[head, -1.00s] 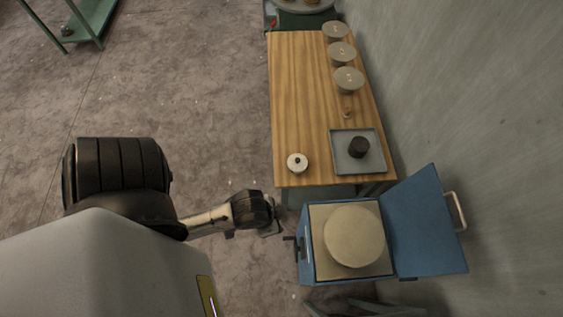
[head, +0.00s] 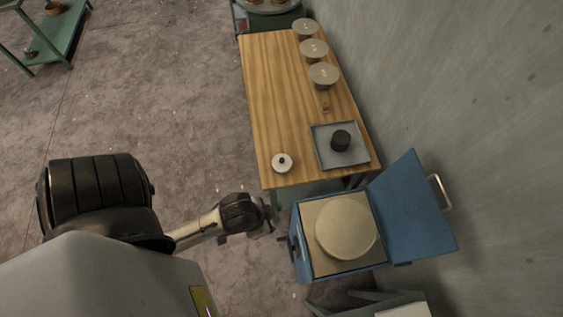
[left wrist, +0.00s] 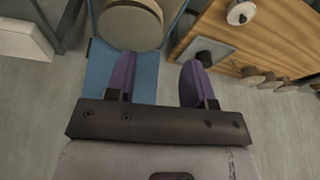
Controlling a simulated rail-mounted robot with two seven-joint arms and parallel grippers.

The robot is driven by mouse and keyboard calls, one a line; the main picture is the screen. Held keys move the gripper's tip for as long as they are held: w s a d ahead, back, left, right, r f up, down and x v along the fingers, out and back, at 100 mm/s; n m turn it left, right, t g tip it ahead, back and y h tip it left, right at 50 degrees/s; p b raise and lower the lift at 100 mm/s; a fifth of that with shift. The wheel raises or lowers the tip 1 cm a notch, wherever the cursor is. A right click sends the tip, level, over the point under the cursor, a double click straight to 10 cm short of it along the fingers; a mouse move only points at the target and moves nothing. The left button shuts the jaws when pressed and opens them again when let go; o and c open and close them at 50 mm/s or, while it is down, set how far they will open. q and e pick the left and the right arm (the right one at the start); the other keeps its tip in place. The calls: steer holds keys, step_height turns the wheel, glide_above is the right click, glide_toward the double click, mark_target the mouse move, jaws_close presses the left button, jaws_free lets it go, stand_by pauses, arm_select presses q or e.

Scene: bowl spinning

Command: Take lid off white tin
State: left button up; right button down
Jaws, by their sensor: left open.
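The white tin (head: 282,165) is a small round pot with its lid on and a dark knob on top. It stands at the near left corner of the wooden table (head: 277,100) in the head view. It also shows at the top edge of the left wrist view (left wrist: 240,14). My right gripper is not in view.
A blue box (head: 297,245) with its lid swung open holds a pale round disc (head: 346,226). A grey tray (head: 358,158) with a dark cylinder (head: 340,140) sits right of the tin. Three round pale containers (head: 323,74) stand farther back. The wall is at the right.

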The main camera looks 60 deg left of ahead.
arm_select(q)
steer(key=shift+o, duration=0.7)
steer(key=shift+a, duration=0.2)
